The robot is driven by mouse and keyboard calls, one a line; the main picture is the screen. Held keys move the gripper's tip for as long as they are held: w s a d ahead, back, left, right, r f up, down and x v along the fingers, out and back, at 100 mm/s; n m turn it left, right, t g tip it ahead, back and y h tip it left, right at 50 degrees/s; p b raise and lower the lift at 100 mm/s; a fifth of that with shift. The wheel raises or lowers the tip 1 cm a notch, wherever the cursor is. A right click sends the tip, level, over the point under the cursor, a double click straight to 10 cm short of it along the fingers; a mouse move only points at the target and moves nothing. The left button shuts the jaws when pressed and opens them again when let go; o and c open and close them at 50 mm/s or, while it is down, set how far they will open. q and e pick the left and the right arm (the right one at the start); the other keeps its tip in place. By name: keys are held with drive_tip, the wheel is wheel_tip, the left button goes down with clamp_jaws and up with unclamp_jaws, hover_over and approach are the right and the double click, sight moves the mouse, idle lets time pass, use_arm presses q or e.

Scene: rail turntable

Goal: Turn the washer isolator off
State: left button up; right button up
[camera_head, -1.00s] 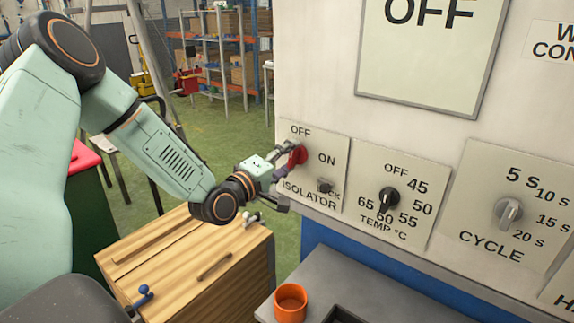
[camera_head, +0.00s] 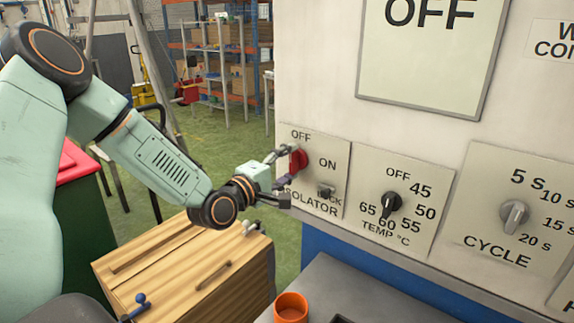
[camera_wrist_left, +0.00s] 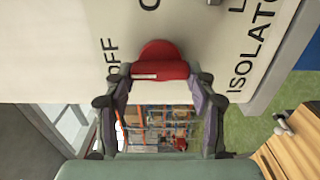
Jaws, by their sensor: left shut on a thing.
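The red isolator knob (camera_head: 299,160) sits on a pale plate (camera_head: 338,163) marked OFF, ON, LOCK and ISOLATOR, on the machine's front. My left gripper (camera_head: 292,167) is at the knob, one finger above and one below it. In the left wrist view the red knob (camera_wrist_left: 160,62) sits between the fingertips of my left gripper (camera_wrist_left: 160,78), which is shut on it. A white mark shows on the knob's near edge there. The fingers partly hide the knob and the start of the word ISOLATOR in the head view. My right gripper is not in view.
A temperature dial (camera_head: 391,205) and a cycle dial (camera_head: 514,216) are to the right of the isolator. A large OFF sign (camera_head: 432,60) hangs above. An orange cup (camera_head: 291,307) stands on the grey ledge below. A wooden cabinet (camera_head: 190,265) stands under my left arm.

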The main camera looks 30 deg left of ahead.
use_arm(q)
drive_tip(key=o, duration=1.2)
drive_tip(key=shift+w, duration=0.1)
drive_tip(key=shift+c, duration=0.2)
drive_tip(key=shift+r, duration=0.1)
